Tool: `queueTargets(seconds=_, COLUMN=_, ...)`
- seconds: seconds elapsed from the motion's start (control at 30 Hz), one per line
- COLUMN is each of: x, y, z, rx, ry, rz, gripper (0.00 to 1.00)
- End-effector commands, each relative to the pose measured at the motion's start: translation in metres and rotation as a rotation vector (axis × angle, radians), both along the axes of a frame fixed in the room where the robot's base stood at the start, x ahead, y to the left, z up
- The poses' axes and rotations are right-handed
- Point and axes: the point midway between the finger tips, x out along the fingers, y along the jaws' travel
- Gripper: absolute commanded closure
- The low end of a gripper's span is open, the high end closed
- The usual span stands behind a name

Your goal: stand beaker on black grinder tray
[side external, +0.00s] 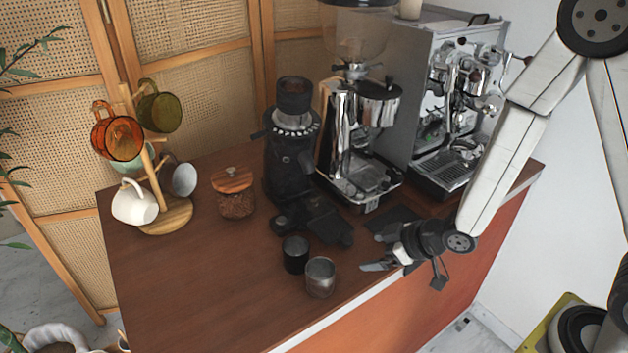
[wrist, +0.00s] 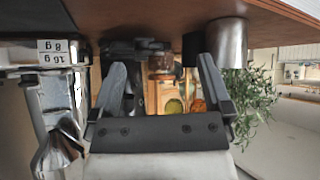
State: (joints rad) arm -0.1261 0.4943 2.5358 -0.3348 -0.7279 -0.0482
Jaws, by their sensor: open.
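A grey metal beaker (side external: 320,277) stands upright on the brown counter near its front edge. A black cup (side external: 295,254) stands just behind and left of it. The black grinder (side external: 290,160) stands farther back, with its low black tray (side external: 328,228) reaching forward over the counter. My gripper (side external: 375,252) is open and empty, low at the counter's front edge, to the right of the beaker and apart from it. In the wrist view, which looks upside down, the beaker (wrist: 227,42) shows beyond one finger of my gripper (wrist: 162,72).
A chrome grinder (side external: 360,150) and an espresso machine (side external: 450,120) stand at the back right. A lidded jar (side external: 235,195) and a wooden mug tree (side external: 165,217) stand at the left. The counter's front left is clear.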

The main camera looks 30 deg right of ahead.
Motion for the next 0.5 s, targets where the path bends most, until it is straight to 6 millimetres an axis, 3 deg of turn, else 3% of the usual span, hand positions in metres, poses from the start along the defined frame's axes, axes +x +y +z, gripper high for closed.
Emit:
queueTargets(seconds=0.27, x=-0.010, y=-0.045, z=0.020, rx=-0.087, ry=0.192, rz=-0.198, gripper=0.00)
queueTargets(seconds=0.5, x=-0.036, y=-0.072, z=0.041, rx=-0.107, ry=0.379, rz=-0.357, gripper=0.00)
